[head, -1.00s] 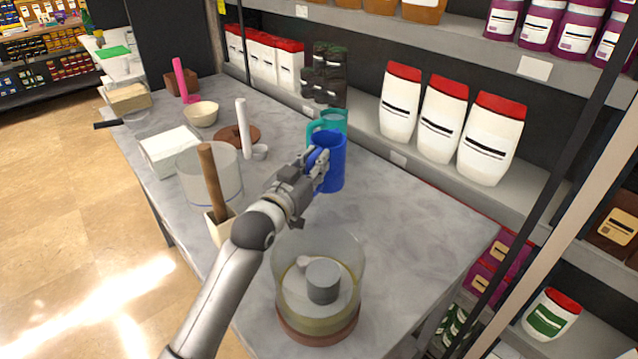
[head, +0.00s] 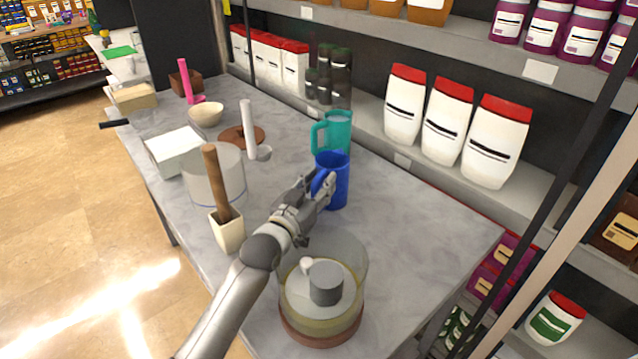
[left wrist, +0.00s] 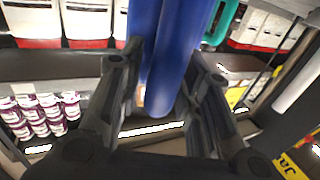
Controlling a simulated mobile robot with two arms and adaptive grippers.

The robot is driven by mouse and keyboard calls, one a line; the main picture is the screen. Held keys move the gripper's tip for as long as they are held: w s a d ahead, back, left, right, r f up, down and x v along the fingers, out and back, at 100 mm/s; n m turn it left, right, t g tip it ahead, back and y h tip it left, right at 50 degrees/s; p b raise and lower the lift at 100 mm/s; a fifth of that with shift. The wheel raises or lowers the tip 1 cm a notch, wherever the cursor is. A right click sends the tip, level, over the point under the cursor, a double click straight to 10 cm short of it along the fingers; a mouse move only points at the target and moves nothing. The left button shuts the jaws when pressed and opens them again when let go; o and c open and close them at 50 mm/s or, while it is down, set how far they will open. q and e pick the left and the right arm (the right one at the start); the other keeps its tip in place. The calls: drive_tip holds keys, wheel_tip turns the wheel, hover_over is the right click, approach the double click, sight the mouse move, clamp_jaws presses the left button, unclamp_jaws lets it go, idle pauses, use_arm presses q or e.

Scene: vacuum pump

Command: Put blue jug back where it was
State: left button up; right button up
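The blue jug (head: 335,185) is upright over the grey table, in front of the teal jug (head: 335,132). I cannot tell whether its base touches the table. My left gripper (head: 322,190) is at the jug's handle, on its left side. In the left wrist view the blue handle (left wrist: 168,85) lies between the two fingers (left wrist: 165,95), which close around it. The teal jug shows partly at the top right there (left wrist: 221,22). My right gripper is in neither view.
A clear round container (head: 322,312) with a grey cylinder stands at the near table end. White red-lidded jars (head: 445,120) line the shelf behind. The table right of the blue jug is clear.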

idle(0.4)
use_arm(q)
drive_tip(key=b+v, duration=0.1)
drive_tip(key=v, duration=1.1)
drive_tip(key=shift+r, duration=0.2)
drive_tip(key=shift+s+a, duration=0.1)
